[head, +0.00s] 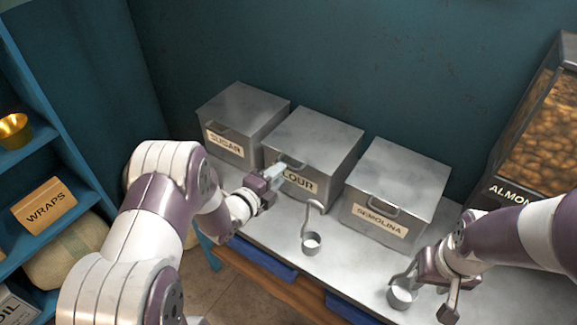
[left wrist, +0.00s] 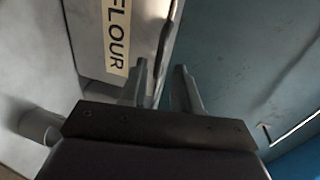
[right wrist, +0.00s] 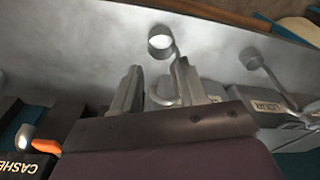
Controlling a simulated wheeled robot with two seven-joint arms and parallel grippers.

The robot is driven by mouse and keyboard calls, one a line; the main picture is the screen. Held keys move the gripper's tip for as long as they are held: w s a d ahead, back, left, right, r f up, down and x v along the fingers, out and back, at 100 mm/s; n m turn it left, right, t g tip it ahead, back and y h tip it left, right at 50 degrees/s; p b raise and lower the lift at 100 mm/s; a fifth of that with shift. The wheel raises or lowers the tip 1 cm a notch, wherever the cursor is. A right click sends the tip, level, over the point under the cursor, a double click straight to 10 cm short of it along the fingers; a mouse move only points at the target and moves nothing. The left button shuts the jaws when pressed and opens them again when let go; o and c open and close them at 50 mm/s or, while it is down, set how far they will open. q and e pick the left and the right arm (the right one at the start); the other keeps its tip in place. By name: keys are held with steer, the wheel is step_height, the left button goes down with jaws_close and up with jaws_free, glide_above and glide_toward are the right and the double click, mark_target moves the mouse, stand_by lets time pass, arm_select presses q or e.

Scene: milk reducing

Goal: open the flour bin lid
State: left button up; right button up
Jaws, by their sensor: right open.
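The flour bin (head: 319,142) is a grey metal box with a flat lid, between two similar bins. Its lid looks closed. Its FLOUR label (left wrist: 117,35) shows in the left wrist view, beside a dark edge or handle (left wrist: 165,45). My left gripper (head: 283,173) is at the bin's front, partly covering the label. Its fingers (left wrist: 162,80) are apart, with the dark edge near the gap; I cannot tell whether they touch it. My right gripper (head: 430,287) is open near a metal scoop (head: 402,296). In the right wrist view the scoop's hooked end lies between the fingers (right wrist: 157,78).
The sugar bin (head: 243,108) stands to the left and the semolina bin (head: 401,183) to the right, both lidded. Another scoop (head: 311,243) stands in front of the flour bin. An almond container (head: 541,130) is at the far right. A blue shelf (head: 62,135) is at the left.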

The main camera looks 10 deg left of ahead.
arm_select(q)
steer(key=x, duration=0.5)
steer(key=shift+w+d+f, duration=0.1)
steer(key=shift+w, duration=0.15)
jaws_close()
